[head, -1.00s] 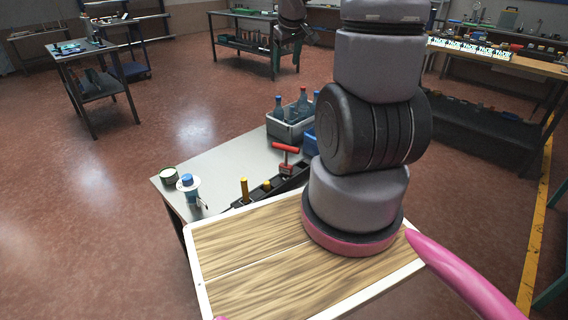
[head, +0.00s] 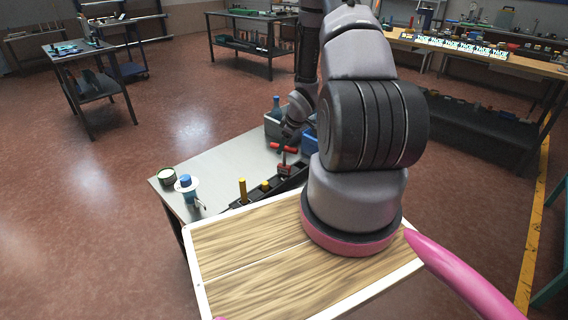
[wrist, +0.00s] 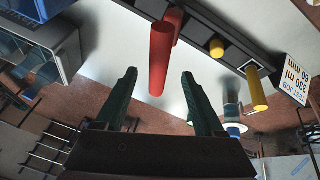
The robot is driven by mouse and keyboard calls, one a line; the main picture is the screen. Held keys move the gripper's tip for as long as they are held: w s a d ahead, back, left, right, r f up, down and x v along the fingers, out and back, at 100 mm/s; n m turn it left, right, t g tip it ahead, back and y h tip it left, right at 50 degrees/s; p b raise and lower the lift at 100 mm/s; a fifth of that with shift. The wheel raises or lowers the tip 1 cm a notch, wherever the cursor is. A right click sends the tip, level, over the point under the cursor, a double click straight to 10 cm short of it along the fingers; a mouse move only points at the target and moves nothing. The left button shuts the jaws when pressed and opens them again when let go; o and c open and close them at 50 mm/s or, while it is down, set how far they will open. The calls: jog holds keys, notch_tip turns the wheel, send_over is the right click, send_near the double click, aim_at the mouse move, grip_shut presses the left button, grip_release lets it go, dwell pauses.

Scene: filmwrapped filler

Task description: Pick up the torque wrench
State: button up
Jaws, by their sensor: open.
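A red bar-handled tool (head: 284,148) stands in a black rack (head: 238,203) on the bench. It seems to be the torque wrench, though its head is hidden in the rack. In the wrist view its thick red handle (wrist: 160,62) points towards me, in line with the gap between my fingers. My gripper (wrist: 158,76) is open, with its two dark green fingers apart and nothing between them.
Yellow handles (head: 242,190) stand in the same rack. A blue-and-white bottle-like item (head: 187,186) and a round tin (head: 167,176) sit on the left of the grey bench (head: 225,160). A grey crate with bottles (head: 272,125) is behind. A label card (wrist: 293,80) stands near the rack.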

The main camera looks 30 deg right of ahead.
send_over(280, 163)
notch_tip(280, 163, down, 6)
jog(key=shift+w, duration=0.1)
jog(key=shift+c, duration=0.2)
grip_shut()
